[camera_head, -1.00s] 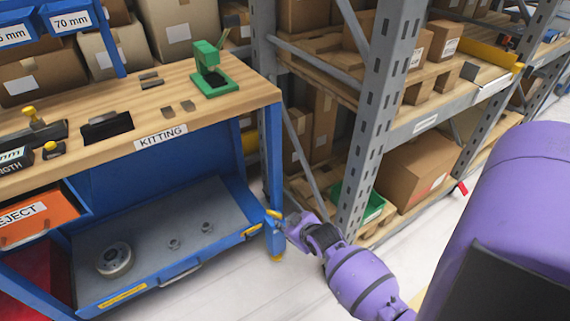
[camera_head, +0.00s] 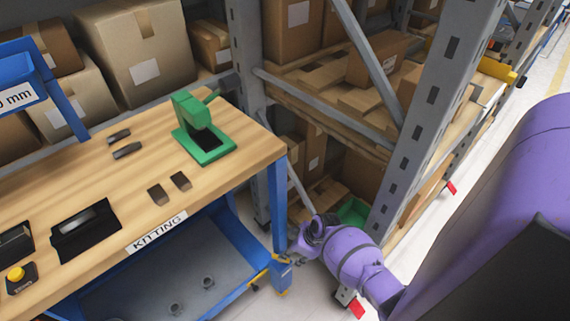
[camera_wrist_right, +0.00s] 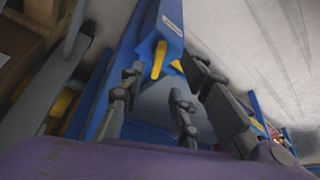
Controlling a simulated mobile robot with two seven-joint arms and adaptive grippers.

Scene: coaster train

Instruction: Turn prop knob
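A blue prop post (camera_head: 281,277) with yellow parts stands at the right front corner of the kitting bench's lower tray, below the bench top. A small yellow handle-like part (camera_head: 258,277) sits just left of it. I cannot clearly tell which yellow part is the knob. My right gripper (camera_head: 300,245) is close to the post's upper right in the head view; its fingertips are small and partly hidden there. In the right wrist view, its fingers (camera_wrist_right: 157,92) are apart and empty, with a yellow part (camera_wrist_right: 158,60) on blue metal ahead, between them. My left gripper is not in view.
The wooden bench top (camera_head: 110,210) holds a green press (camera_head: 205,135) and small dark parts. The grey tray (camera_head: 150,290) lies below. A grey rack post (camera_head: 430,110) and boxed shelves stand close beyond my right arm.

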